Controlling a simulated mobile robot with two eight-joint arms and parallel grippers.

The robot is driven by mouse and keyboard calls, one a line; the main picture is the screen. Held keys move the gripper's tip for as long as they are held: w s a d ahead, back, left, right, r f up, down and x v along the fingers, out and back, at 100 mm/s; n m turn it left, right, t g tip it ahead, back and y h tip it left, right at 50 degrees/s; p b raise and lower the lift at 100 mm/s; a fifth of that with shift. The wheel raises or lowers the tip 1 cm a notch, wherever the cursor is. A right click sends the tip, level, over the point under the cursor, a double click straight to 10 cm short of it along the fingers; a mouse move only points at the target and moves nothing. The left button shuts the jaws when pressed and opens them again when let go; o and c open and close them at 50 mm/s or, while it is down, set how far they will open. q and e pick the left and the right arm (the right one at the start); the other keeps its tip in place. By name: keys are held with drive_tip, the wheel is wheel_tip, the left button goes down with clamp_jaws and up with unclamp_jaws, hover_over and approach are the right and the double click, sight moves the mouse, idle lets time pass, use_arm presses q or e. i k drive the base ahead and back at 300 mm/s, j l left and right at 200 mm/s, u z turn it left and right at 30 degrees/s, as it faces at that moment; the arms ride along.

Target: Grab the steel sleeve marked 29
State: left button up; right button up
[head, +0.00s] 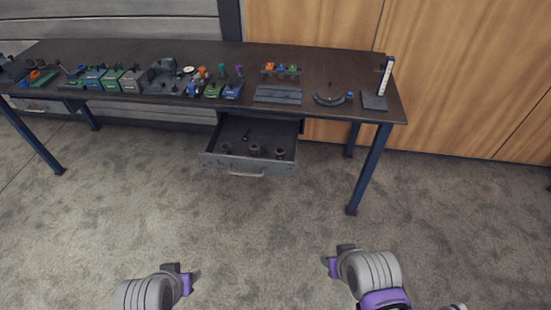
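An open drawer (213,160) under the workbench holds several small dark metal parts. One ring-like part (255,149) sits near the middle, another part (280,153) at the right, and one (227,147) at the left. Any of these could be a sleeve, but no number 29 can be read at this size. My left gripper (190,278) is low in the picture at the lower left, over the floor and far from the drawer. My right gripper (332,262) is at the lower right, also over the floor. Neither shows a held thing; their finger gaps are unclear.
The dark workbench (215,60) carries coloured bins (112,80), a grey plate (278,94), a curved gauge (330,97) and an upright white scale (386,76). A blue table leg (368,170) stands right of the drawer. The carpet (230,220) before the bench is clear.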

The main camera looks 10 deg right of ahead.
sight(226, 148)
drive_tip(key=i+j, duration=1.65)
